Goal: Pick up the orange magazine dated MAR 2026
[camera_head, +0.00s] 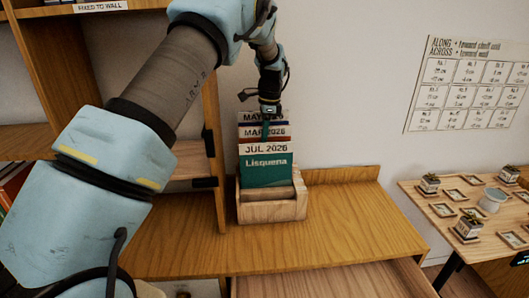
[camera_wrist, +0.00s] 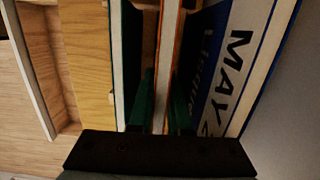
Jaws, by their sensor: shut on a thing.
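The magazine marked MAR 2026 (camera_head: 250,132) stands upright in a wooden holder (camera_head: 270,211), between the MAY 2026 magazine (camera_head: 250,116) behind and the green JUL 2026 magazine (camera_head: 266,172) in front. Only its top strip shows in the head view. My gripper (camera_head: 267,116) points down at the top of the row. In the wrist view, my gripper's green fingers (camera_wrist: 163,105) are on either side of a magazine with white pages and an orange cover edge (camera_wrist: 176,45), and are shut on it. The blue-edged MAY magazine (camera_wrist: 228,75) is at right.
The holder stands on a wooden shelf top (camera_head: 350,220), with clear wood to its right. A tall shelf unit (camera_head: 213,150) rises close at its left. A wall chart (camera_head: 470,85) hangs at right, above a table (camera_head: 445,235) with small pots.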

